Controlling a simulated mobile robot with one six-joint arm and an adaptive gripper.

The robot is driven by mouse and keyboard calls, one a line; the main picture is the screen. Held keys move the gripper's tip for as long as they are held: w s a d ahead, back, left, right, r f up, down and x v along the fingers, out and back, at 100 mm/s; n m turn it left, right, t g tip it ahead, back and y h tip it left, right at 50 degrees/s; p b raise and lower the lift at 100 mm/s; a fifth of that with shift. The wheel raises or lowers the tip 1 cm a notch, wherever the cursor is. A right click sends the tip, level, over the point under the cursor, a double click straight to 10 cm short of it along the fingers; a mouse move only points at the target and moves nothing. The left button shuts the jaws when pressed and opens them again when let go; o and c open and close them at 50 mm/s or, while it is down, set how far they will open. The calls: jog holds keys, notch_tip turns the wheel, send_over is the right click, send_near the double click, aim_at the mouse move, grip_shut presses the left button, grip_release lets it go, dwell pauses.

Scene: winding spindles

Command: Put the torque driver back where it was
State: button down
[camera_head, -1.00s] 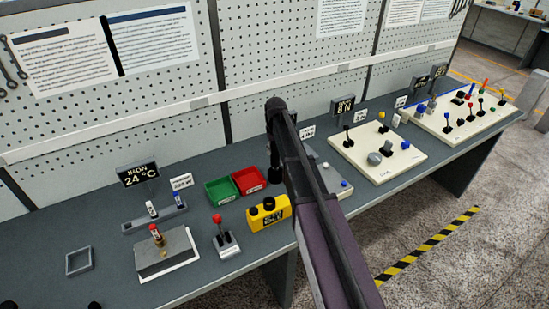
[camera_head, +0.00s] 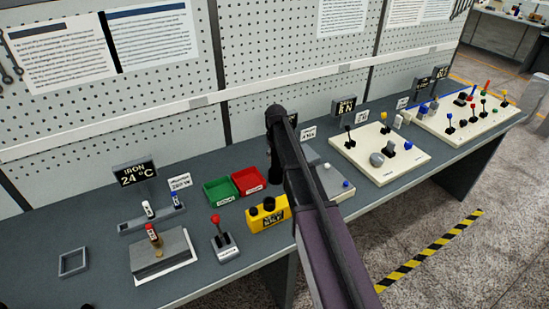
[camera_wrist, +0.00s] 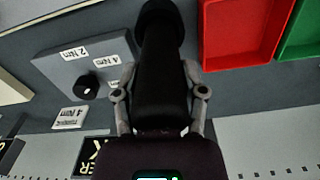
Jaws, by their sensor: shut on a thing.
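In the wrist view a thick black cylindrical thing, which looks like the torque driver (camera_wrist: 160,65), points away from the camera between the fingers of my gripper (camera_wrist: 160,93). The fingers press on both its sides, and its far end is a rounded black tip. A grey pad (camera_wrist: 65,65) with a black knob and force labels lies left of it. In the head view the black lower end of my arm (camera_head: 276,165) hangs down right of the red bin. The driver and fingers cannot be told apart there. My arm hides part of the bench.
A red bin (camera_head: 248,181) and a green bin (camera_head: 220,190) stand close on the left. A yellow block (camera_head: 267,215) is in front of them. A white panel with knobs (camera_head: 380,150) lies to the right. A pegboard wall (camera_head: 270,60) rises behind the bench.

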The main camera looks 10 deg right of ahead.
jog(key=shift+f, duration=0.15)
jog(key=shift+c, duration=0.7)
grip_release()
jog(key=shift+r, duration=0.25)
notch_tip(320, 180, up, 12)
jog(key=p, duration=1.2)
jog(key=shift+s+f, duration=0.1)
jog(key=shift+s, duration=0.05)
jog(key=s+m, duration=0.1)
jog(key=s, duration=2.8)
jog(key=shift+a+m, duration=0.2)
jog(key=shift+m, duration=0.2)
notch_tip(320, 180, down, 8)
jog(key=b, duration=0.7)
jog(key=shift+r+b, duration=0.2)
jog(key=shift+b, duration=0.15)
